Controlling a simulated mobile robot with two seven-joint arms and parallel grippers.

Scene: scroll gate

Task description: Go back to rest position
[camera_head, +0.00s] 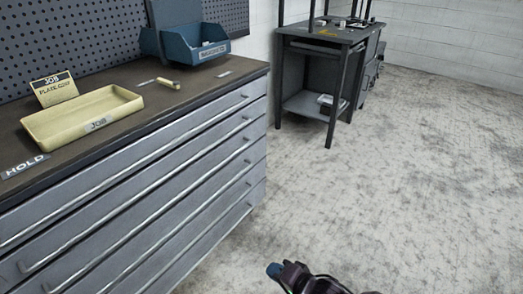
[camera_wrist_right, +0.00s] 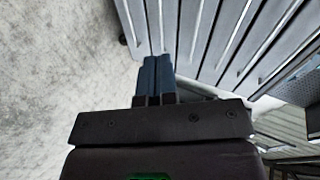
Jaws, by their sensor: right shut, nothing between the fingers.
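My right gripper (camera_head: 275,270) shows at the bottom of the head view, low over the floor and apart from the grey drawer cabinet (camera_head: 150,190). In the right wrist view its blue fingers (camera_wrist_right: 154,78) are pressed together with nothing between them. The cabinet's drawer fronts show behind the fingertips there. My left gripper is in neither view.
On the cabinet top are a yellow JOB tray (camera_head: 60,130), a JOB sign card (camera_head: 54,88), a small yellowish part (camera_head: 168,83) and a blue bin (camera_head: 190,45). A dark workbench (camera_head: 325,60) stands at the back. The floor (camera_head: 400,170) to the right is clear.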

